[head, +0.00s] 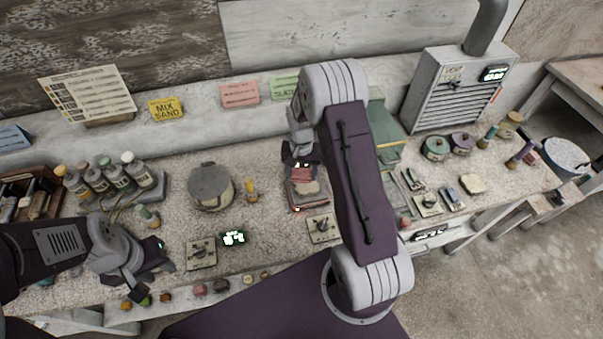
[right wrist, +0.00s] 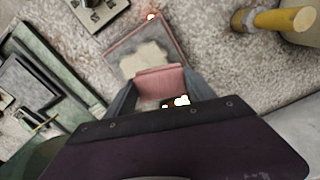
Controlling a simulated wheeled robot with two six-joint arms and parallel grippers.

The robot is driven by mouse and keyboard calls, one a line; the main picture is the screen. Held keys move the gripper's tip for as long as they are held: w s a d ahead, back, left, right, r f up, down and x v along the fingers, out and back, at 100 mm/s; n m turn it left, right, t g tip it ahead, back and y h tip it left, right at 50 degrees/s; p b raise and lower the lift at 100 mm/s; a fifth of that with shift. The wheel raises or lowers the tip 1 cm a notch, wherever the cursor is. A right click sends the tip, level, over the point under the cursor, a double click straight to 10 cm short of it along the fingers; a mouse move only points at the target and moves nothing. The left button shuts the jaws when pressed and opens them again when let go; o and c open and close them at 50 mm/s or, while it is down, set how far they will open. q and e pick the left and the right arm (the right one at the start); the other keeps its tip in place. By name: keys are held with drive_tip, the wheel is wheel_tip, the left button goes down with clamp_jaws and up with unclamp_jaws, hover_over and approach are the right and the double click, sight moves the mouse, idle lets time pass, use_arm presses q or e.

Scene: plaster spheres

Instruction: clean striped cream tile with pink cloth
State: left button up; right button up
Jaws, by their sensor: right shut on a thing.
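My right gripper (right wrist: 158,98) is shut on the pink cloth (right wrist: 161,80), which shows as a folded pad between the fingers. The cloth is over the near edge of a square, reddish-rimmed tile (right wrist: 172,46) with an irregular cream patch in its middle; I cannot tell whether it touches. Stripes are not clear. In the head view the tile (head: 297,205) lies at the middle of the bench, and my right gripper (head: 301,163) is partly hidden by my right arm. My left gripper (head: 152,279) is open and empty over the bench's front left.
A lidded round pot (head: 210,187) and a yellow-ended cylinder (head: 250,190) stand left of the tile. Bottles (head: 115,175) stand at left, a grey vented box (head: 455,88) at back right. Small stones line the front edge.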

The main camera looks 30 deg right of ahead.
drive_tip(key=shift+f+b, duration=0.4)
drive_tip(key=shift+f, duration=0.25)
